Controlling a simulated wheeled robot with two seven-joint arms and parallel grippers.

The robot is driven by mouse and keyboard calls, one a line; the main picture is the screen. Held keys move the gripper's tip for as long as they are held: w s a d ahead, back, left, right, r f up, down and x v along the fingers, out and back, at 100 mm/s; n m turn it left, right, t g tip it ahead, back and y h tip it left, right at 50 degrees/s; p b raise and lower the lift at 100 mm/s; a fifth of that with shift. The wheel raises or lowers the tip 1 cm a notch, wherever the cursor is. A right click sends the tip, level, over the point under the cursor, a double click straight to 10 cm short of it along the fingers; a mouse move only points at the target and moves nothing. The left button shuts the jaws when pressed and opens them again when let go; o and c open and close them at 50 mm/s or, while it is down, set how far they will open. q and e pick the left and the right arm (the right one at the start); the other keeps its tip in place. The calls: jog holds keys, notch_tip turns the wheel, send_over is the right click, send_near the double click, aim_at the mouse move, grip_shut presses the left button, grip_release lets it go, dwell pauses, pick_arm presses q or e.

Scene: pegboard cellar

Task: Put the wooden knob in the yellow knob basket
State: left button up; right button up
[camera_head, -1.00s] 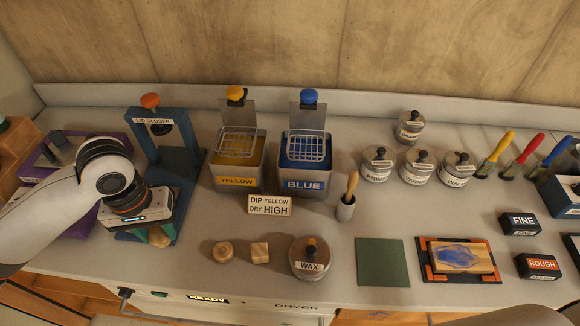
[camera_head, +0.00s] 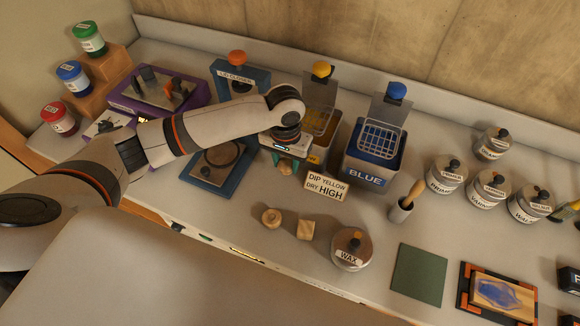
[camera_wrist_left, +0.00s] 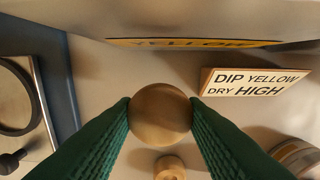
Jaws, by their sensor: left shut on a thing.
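My left gripper (camera_head: 287,168) is shut on a round wooden knob (camera_wrist_left: 160,114), held between its green ribbed fingers in the left wrist view. In the head view the gripper hangs just in front of the yellow tank (camera_head: 328,143) and hides part of it. The yellow knob basket (camera_head: 320,118) is in that tank, with its yellow handle ball (camera_head: 322,69) above; the arm partly covers it. In the wrist view the tank front (camera_wrist_left: 200,18) is at the top. My right gripper is not in view.
A DIP YELLOW DRY HIGH sign (camera_head: 327,186) stands right of the gripper. A round wooden piece (camera_head: 271,217), a square one (camera_head: 306,230) and a wax tin (camera_head: 351,249) are nearer the front. The blue tank (camera_head: 370,160) is to the right, the lid closer (camera_head: 215,165) to the left.

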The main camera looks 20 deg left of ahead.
aim_at(286, 171)
pick_arm(q)
jog(key=shift+f, duration=2.2)
jog(key=shift+f+p, duration=0.15)
jog(key=shift+p, duration=0.15)
jog(key=o, duration=0.9)
jog(key=shift+o, duration=0.2)
